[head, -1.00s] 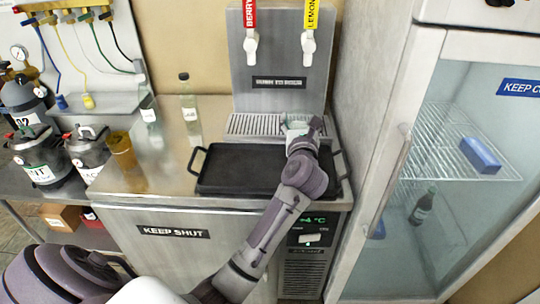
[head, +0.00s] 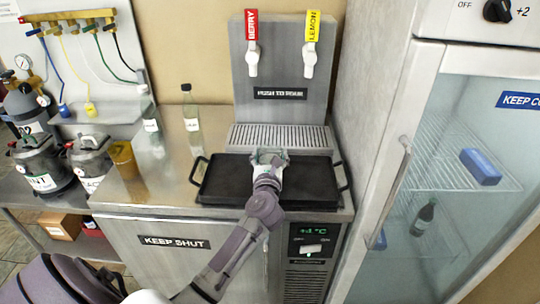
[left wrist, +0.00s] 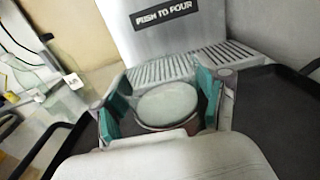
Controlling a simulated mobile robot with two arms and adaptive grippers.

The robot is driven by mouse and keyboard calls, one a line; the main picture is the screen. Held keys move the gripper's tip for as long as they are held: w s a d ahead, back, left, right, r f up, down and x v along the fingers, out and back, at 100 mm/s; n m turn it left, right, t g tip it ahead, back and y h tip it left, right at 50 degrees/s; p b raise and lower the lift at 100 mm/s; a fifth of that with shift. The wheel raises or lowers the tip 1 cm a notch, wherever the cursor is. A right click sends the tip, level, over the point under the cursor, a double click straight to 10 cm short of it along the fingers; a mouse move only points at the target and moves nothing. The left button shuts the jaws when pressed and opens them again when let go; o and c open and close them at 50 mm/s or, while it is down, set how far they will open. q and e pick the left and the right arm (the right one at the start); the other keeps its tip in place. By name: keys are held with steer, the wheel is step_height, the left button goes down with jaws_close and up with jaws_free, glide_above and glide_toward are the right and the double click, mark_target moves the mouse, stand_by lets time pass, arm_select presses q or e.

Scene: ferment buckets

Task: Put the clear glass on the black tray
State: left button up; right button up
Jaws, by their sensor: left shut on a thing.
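The black tray (head: 312,182) lies on the steel counter in front of the drip grate, with a handle at each end. My left gripper (head: 268,158) is over the middle of the tray, near its back edge. In the left wrist view its teal-padded fingers (left wrist: 165,105) are shut on the clear glass (left wrist: 167,107), whose round pale opening shows between them. The tray also shows in that view (left wrist: 270,105). The glass's base is hidden, so I cannot tell whether it touches the tray. My right gripper is not in view.
The tap tower (head: 285,85) with berry and lemon taps stands behind the tray. Two clear bottles (head: 191,112) and an amber cup (head: 123,159) stand to the left. The glass-door fridge (head: 450,170) stands at right. The tray is bare on both sides of my gripper.

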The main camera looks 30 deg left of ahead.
arm_select(q)
steer(key=o, duration=1.8)
steer(key=shift+f, duration=0.1)
steer(key=b+v, duration=0.1)
steer(key=v, duration=1.1)
